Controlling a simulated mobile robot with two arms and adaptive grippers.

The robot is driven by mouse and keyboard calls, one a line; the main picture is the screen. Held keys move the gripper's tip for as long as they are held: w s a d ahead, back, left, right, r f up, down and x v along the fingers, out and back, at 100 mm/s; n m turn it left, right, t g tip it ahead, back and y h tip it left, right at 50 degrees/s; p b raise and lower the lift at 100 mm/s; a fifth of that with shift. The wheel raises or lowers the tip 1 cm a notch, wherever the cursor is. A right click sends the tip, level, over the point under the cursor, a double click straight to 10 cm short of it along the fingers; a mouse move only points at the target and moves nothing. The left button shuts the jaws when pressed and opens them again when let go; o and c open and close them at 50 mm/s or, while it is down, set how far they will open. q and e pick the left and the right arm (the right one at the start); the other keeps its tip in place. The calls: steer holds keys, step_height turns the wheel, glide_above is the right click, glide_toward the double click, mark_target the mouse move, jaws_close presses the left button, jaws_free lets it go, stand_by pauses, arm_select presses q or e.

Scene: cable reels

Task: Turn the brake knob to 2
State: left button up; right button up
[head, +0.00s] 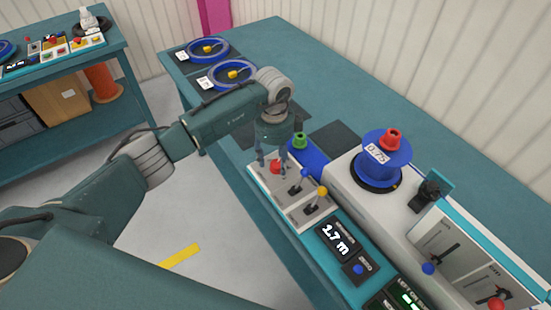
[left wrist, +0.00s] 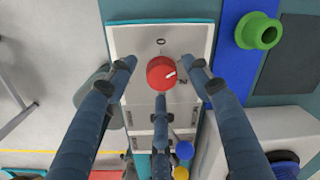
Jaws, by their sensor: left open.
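The brake knob is a red round knob (head: 276,167) at the far end of a white control panel (head: 301,214). In the left wrist view the red knob (left wrist: 160,76) has a white mark on its right side, pointing right and slightly up, between a printed 0 (left wrist: 160,41) above and a 2 (left wrist: 182,81) to the right. My left gripper (head: 275,158) hangs over the knob. Its fingers (left wrist: 160,72) are spread open on either side of the knob, with a third below it. I cannot tell whether any finger touches it. My right gripper does not show.
A blue reel (head: 385,160) stands to the right. The table's far right side is clear.

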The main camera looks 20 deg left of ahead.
arm_select(q)
steer(key=shift+f, duration=0.65)
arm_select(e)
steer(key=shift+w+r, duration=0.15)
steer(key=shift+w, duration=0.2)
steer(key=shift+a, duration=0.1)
arm_select(q)
steer(key=c, duration=1.1)
steer(key=shift+r, duration=0.1)
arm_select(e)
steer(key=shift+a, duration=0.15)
arm_select(q)
steer(key=shift+w+a, duration=0.1)
steer(key=shift+w, duration=0.05)
